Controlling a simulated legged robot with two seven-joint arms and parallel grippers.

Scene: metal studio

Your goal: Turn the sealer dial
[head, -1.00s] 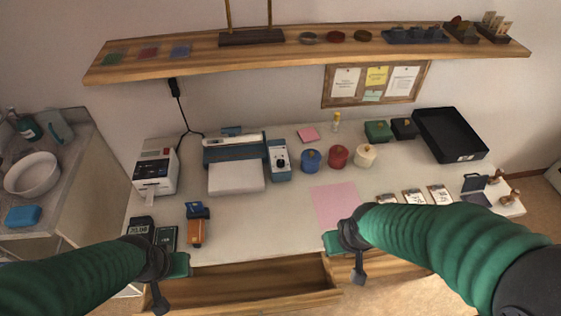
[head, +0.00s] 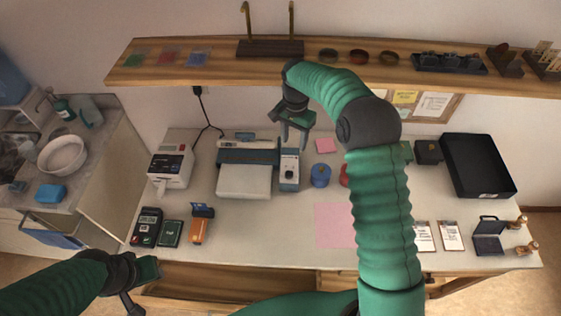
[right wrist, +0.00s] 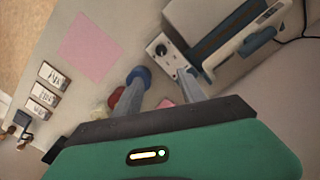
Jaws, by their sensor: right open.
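The sealer (head: 245,157) is a blue and white machine at the back of the desk, with a control box (head: 289,180) at its right side. The box also shows in the right wrist view (right wrist: 161,42). Its round dark dial (right wrist: 161,50) faces up there, just beyond the fingertips. My right gripper (head: 293,138) is open and empty, above and behind the control box, pointing down. In the right wrist view its two fingers (right wrist: 163,82) are spread, with the dial between and ahead of them. My left gripper (head: 148,270) is low at the desk's front left; its jaws are unclear.
A shelf (head: 220,70) runs along the wall close behind my right gripper. A blue pot (head: 320,177) stands right of the control box, and a red pot (head: 344,172) is partly hidden by my right arm. A label printer (head: 170,168) stands to the left.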

